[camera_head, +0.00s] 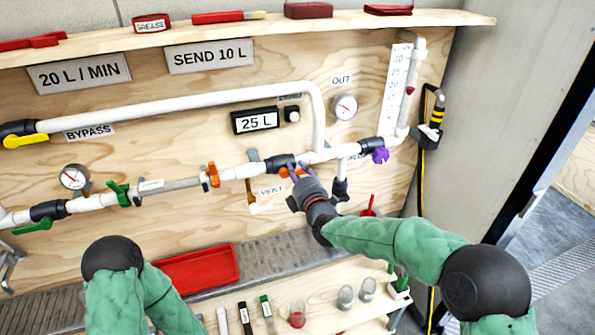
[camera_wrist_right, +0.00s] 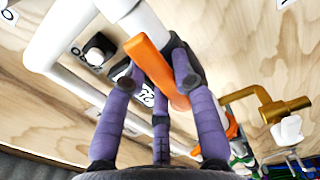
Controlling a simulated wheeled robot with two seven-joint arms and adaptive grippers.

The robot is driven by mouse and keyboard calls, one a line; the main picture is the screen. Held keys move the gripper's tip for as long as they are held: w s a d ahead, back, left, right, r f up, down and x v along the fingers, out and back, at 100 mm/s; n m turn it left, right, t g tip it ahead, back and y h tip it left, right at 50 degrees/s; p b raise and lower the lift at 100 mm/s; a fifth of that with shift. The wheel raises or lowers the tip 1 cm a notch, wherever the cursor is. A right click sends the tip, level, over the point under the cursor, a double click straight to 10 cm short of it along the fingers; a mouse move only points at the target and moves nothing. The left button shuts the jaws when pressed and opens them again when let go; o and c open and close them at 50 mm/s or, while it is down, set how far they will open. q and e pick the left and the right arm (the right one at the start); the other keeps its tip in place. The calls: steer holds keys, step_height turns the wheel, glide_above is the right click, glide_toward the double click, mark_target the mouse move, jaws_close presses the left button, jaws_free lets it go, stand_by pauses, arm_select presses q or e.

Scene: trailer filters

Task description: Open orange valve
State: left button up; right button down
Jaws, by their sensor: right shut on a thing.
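The orange valve handle (camera_wrist_right: 155,68) sits on a black valve body in the white pipe line. In the head view a bit of the orange handle (camera_head: 284,172) shows beside the black valve body (camera_head: 279,162), partly hidden by my gripper. My right gripper (camera_wrist_right: 160,82) has its purple fingers closed around the handle, with fingers on both sides. It also shows in the head view (camera_head: 298,170), reaching up to the pipe from below. My left arm shows at the lower left, but its gripper is out of view.
Left along the same pipe are orange clips (camera_head: 212,174) and green handles (camera_head: 120,194). A purple knob (camera_head: 380,155) is to the right. A brass vent tap (camera_head: 251,194) hangs close to my right gripper. A red tray (camera_head: 196,270) lies below.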

steer(key=shift+r+n, duration=0.2)
steer(key=shift+n, duration=0.3)
steer(key=c, duration=1)
jaws_free()
steer(key=shift+o, duration=0.2)
steer(key=v, duration=1.2)
